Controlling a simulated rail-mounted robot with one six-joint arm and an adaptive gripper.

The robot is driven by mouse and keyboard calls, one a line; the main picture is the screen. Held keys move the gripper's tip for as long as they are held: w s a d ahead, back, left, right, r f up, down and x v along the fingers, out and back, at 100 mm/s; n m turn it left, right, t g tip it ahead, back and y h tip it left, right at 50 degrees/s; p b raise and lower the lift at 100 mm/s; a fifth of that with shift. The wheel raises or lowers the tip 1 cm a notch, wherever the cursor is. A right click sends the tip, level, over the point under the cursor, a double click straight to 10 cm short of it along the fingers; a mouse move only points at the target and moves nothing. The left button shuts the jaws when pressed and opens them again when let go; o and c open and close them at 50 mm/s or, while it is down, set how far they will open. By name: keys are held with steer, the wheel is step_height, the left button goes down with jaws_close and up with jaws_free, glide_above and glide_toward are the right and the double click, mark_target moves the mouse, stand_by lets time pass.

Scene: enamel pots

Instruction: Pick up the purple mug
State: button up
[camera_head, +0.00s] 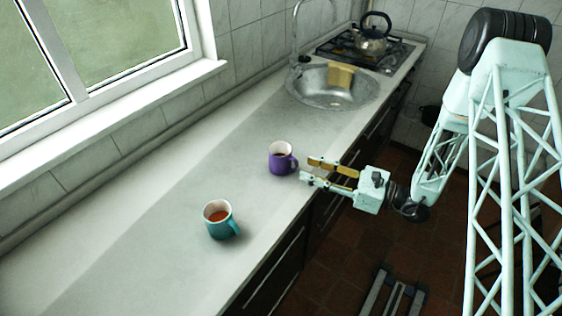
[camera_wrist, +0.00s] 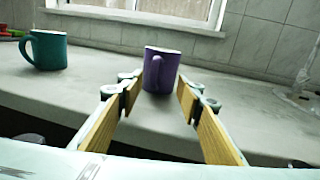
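The purple mug (camera_head: 281,160) stands upright on the grey counter, with its handle turned toward my gripper. In the wrist view the purple mug (camera_wrist: 160,70) sits in the middle, straight ahead between the fingertips. My gripper (camera_head: 308,171) is open at the counter's front edge, its fingers level and pointing at the mug. In the wrist view the two wood-lined fingers (camera_wrist: 157,84) spread to either side of the mug. Whether a fingertip touches the mug cannot be told. Nothing is held.
A teal mug (camera_head: 219,222) with reddish liquid stands nearer on the counter; it is at the left in the wrist view (camera_wrist: 48,50). A sink (camera_head: 318,92) with a faucet and a kettle (camera_head: 371,42) on the stove are farther back. The counter (camera_head: 170,200) around the mugs is clear.

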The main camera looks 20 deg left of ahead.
mark_target(290, 163)
steer(key=shift+w+a+b, duration=0.2)
steer(key=shift+a+b, duration=0.2)
steer(key=shift+a, duration=2.2)
jaws_close()
